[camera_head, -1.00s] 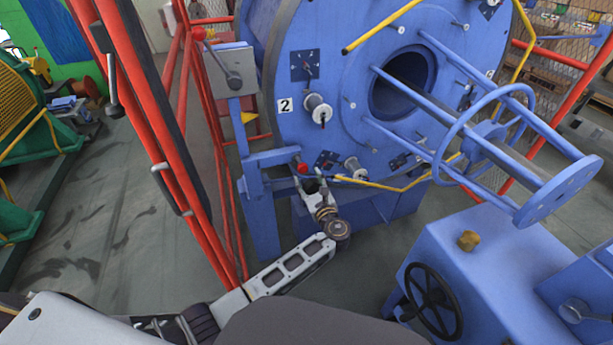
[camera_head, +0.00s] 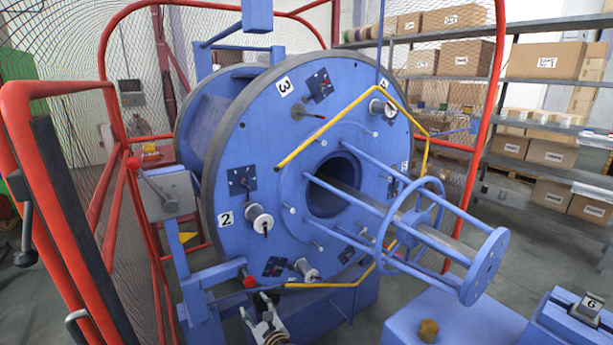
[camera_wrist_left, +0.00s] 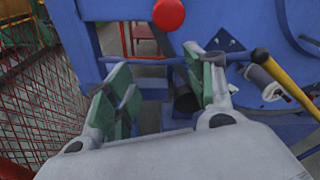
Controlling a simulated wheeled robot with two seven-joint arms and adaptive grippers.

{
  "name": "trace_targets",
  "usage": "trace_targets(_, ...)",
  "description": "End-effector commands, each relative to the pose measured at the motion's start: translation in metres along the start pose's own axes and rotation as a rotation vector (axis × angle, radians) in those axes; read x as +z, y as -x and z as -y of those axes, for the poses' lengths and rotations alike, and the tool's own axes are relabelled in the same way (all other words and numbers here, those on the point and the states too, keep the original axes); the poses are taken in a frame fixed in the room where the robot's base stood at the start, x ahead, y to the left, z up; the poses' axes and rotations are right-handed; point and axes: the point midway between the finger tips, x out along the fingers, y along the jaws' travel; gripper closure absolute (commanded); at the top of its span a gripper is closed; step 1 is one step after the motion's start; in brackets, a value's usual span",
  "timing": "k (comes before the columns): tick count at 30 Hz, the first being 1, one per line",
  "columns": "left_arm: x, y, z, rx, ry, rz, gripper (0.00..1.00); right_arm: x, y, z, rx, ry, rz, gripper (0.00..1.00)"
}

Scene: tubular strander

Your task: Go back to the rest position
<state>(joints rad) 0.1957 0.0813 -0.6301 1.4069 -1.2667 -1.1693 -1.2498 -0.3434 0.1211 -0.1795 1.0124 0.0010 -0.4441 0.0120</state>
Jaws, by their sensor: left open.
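My left gripper (camera_head: 259,318) shows at the bottom of the head view, in front of the blue strander frame and just below a red knob (camera_head: 249,282). In the left wrist view the gripper (camera_wrist_left: 160,92) is open, with its green-padded fingers apart and nothing held between them. The red knob (camera_wrist_left: 169,14) is above the fingers there. The blue strander disc (camera_head: 232,180), with numbered spool places, fills the middle of the head view. My right gripper is not in view.
A red guard frame (camera_head: 22,120) with mesh stands at the left. Yellow bars (camera_head: 330,122) cross the disc face. A blue shaft cage (camera_head: 485,265) sticks out to the right. Shelves with boxes (camera_head: 455,20) stand at the back right. Grey floor is clear at the right.

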Motion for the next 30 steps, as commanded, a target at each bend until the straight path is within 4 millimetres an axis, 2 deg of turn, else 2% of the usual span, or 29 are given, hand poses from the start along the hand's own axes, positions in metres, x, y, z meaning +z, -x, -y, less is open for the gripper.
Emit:
trace_targets(1,-0.009,0.0,-0.009,0.011,0.015,-0.04,0.46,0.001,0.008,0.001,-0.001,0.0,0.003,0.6)
trace_targets(8,-0.07,0.003,-0.055,0.074,0.135,-0.235,0.46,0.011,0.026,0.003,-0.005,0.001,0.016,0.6)
trace_targets(14,-0.119,0.018,-0.102,0.163,0.259,-0.391,0.46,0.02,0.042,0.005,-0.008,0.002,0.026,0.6)
trace_targets(23,-0.179,0.059,-0.176,0.345,0.478,-0.584,0.46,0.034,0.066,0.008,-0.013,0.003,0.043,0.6)
trace_targets(30,-0.214,0.106,-0.236,0.529,0.672,-0.692,0.46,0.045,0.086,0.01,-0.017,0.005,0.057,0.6)
